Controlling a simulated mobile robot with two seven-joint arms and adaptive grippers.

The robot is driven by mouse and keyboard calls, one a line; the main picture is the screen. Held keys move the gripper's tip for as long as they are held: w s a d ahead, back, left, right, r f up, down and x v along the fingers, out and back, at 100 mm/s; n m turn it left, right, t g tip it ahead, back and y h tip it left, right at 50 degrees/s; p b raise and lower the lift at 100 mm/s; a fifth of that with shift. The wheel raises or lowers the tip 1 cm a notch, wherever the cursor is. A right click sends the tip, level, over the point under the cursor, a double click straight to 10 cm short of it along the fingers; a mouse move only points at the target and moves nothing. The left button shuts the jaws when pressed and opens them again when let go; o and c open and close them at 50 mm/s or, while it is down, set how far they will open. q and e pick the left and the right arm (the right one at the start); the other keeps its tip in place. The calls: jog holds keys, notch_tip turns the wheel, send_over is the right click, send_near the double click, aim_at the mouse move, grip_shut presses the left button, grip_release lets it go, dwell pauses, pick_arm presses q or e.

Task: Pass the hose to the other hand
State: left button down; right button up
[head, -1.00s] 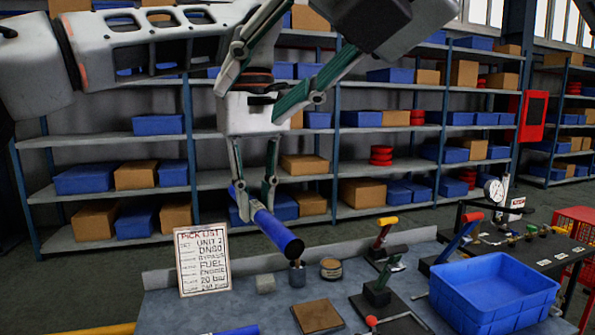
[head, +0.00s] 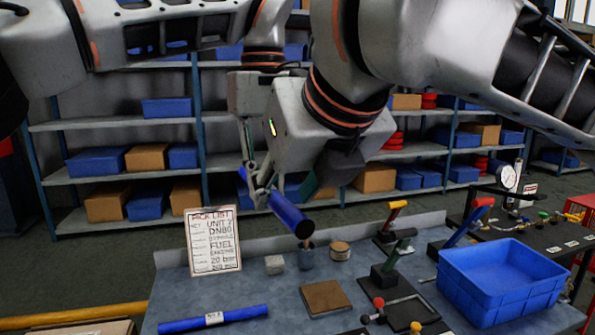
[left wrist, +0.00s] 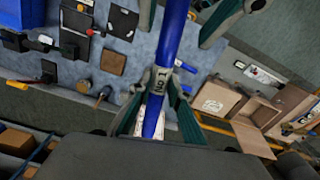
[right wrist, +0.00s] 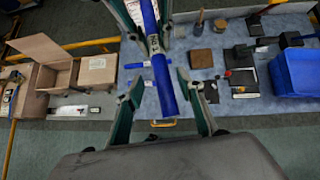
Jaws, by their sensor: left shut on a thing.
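The blue hose (head: 290,215), a short tube, hangs tilted above the bench. Its label shows in the left wrist view, where my left gripper (left wrist: 158,82) is shut on the hose (left wrist: 172,40) beside that label. In the head view the left gripper (head: 247,160) is mostly hidden behind my right arm. My right gripper (head: 284,192) is at the hose's lower part. In the right wrist view its fingers (right wrist: 160,88) are open, one on each side of the hose (right wrist: 164,88), with gaps. A second blue hose (head: 213,319) with a white label lies on the bench.
The bench (head: 250,290) carries a pick list sign (head: 213,240), a brown square block (head: 326,298), a small round tin (head: 340,250) and lever-handled valves (head: 393,255). A blue bin (head: 500,280) stands at right. Shelves with boxes stand behind.

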jog(key=shift+x, duration=1.45)
grip_shut()
pick_arm(q)
jog(key=c, duration=1.8)
grip_release()
pick_arm(e)
jog(key=shift+r, duration=0.1)
